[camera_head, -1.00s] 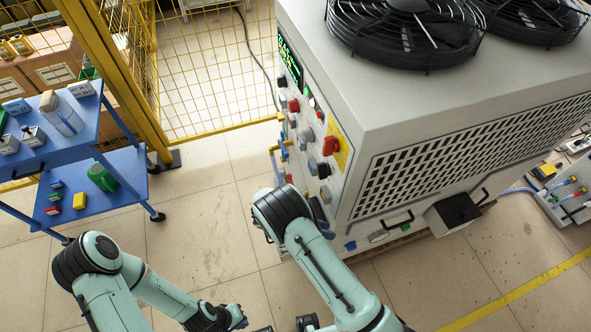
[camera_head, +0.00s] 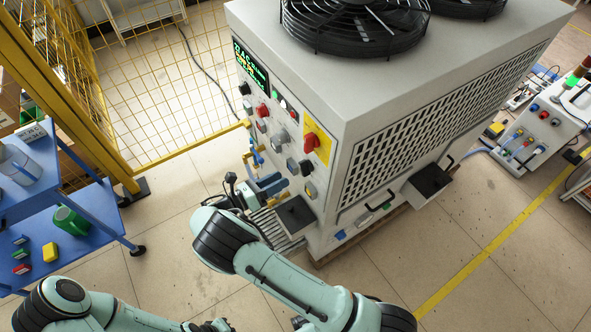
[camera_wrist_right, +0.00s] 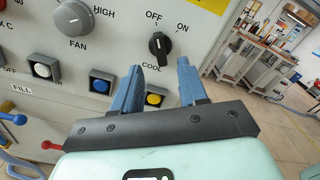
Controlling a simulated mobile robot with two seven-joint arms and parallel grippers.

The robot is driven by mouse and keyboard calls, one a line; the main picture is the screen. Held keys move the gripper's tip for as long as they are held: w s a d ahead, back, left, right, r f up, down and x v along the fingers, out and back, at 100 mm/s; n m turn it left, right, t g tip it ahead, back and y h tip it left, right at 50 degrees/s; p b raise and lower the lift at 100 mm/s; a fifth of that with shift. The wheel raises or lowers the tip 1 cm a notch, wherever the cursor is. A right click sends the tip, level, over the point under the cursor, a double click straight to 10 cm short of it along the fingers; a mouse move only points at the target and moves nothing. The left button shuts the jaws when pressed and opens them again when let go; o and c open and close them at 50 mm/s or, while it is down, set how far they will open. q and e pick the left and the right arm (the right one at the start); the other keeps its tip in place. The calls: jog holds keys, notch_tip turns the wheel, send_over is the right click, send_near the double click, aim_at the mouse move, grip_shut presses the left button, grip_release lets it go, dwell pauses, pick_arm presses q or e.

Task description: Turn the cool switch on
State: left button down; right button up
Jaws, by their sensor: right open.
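The cool switch is a black rotary knob (camera_wrist_right: 160,45) under OFF and ON marks and above the COOL label. Its grip stands nearly upright; its pointer seems nearer OFF than ON. In the head view it is the black knob (camera_head: 306,167) below the red one. My right gripper (camera_wrist_right: 160,66) is open and empty, its blue fingertips below and to either side of the knob in the picture, apparently apart from it. In the head view the right gripper (camera_head: 268,184) is in front of the panel. My left arm's end is at the bottom edge, its fingers unclear.
A yellow button (camera_wrist_right: 154,99), a blue button (camera_wrist_right: 101,83) and the grey FAN knob (camera_wrist_right: 74,18) are close by. A blue cart (camera_head: 95,215) stands at left.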

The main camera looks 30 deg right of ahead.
aim_at(306, 168)
jog(key=d, duration=0.7)
jog(key=shift+w, duration=0.3)
grip_shut()
